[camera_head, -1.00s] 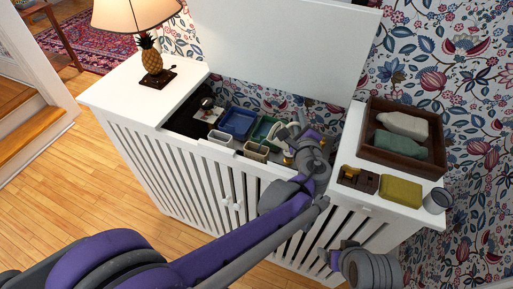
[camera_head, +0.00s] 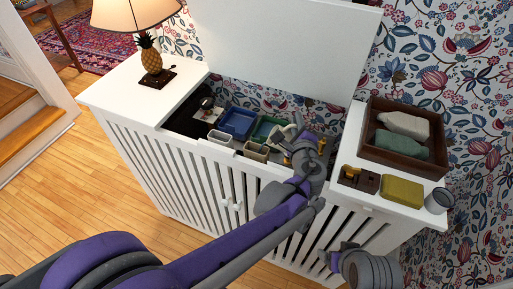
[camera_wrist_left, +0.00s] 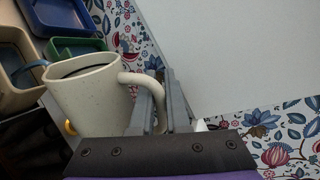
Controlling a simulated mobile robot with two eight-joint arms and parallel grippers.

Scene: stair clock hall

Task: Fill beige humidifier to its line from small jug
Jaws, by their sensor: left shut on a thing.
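A small cream speckled jug (camera_wrist_left: 85,95) fills the left of the left wrist view, its dark inside partly showing. My left gripper (camera_wrist_left: 165,105) is shut on its handle. In the head view this gripper (camera_head: 299,130) is over the right part of the open cabinet, with the jug (camera_head: 281,134) at its tip. Two beige open-topped containers stand at the cabinet's front edge, the nearer one (camera_head: 256,151) just left of the jug; I cannot tell which is the humidifier. No fill line can be made out. My right gripper (camera_head: 335,259) is low at the cabinet's front, its jaws unclear.
Blue (camera_head: 237,123) and green (camera_head: 266,130) trays lie inside the white cabinet (camera_head: 125,95), its lid (camera_head: 290,45) raised behind. On the right top are a wooden crate (camera_head: 374,157) with bottles, a yellow box (camera_head: 402,191) and a grey cup (camera_head: 438,201). A pineapple lamp (camera_head: 151,60) stands left.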

